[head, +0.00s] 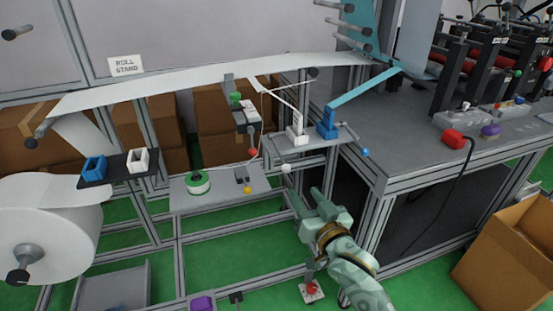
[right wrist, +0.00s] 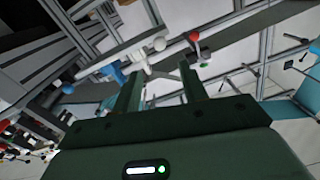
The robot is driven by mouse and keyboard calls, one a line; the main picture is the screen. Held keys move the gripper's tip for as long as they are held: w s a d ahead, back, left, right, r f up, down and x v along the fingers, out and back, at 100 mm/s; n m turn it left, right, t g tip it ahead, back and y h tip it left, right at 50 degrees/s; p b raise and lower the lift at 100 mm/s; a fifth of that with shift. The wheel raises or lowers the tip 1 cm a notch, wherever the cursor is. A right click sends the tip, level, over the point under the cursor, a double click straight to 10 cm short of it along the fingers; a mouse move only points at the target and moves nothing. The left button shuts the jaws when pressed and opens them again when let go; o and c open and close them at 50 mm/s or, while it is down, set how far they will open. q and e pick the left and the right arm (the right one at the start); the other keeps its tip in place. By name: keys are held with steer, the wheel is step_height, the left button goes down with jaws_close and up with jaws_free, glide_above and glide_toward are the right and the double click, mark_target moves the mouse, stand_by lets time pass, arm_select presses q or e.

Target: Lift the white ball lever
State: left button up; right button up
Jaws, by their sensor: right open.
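The white ball (head: 286,168) hangs at the front of the small grey shelf, below a white block (head: 297,136) with a thin white arm rising up and left toward the paper web. In the right wrist view the white ball (right wrist: 159,44) shows just beyond the fingertips, beside the white bracket. My right gripper (head: 304,193) is open, below and slightly right of the white ball in the head view, with a gap between them. Its two fingers (right wrist: 160,82) are spread and nothing is between them in the wrist view. My left gripper is not in view.
A blue lever block (head: 327,124) with a blue ball (head: 365,151) is to the right of the white one. A red ball (head: 253,152) is to the left, and a yellow ball (head: 248,190) is lower left. Grey frame posts (head: 372,205) stand close right of my gripper.

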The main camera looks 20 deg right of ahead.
mark_target(282, 159)
steer(key=w+b, duration=0.2)
steer(key=w, duration=0.3)
steer(key=w+b, duration=0.2)
steer(key=w, duration=0.3)
steer(key=w+a+b, duration=0.1)
steer(key=w+b, duration=0.1)
steer(key=w, duration=0.3)
steer(key=shift+w+f, duration=0.15)
steer(key=shift+f, duration=0.15)
steer(key=shift+w+a+r, duration=0.1)
steer(key=shift+w+r, duration=0.05)
steer(key=shift+w, duration=0.05)
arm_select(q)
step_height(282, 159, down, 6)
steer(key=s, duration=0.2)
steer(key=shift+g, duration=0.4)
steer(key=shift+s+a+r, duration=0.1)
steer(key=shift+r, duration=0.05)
arm_select(e)
jaws_close()
steer(key=shift+r, duration=0.1)
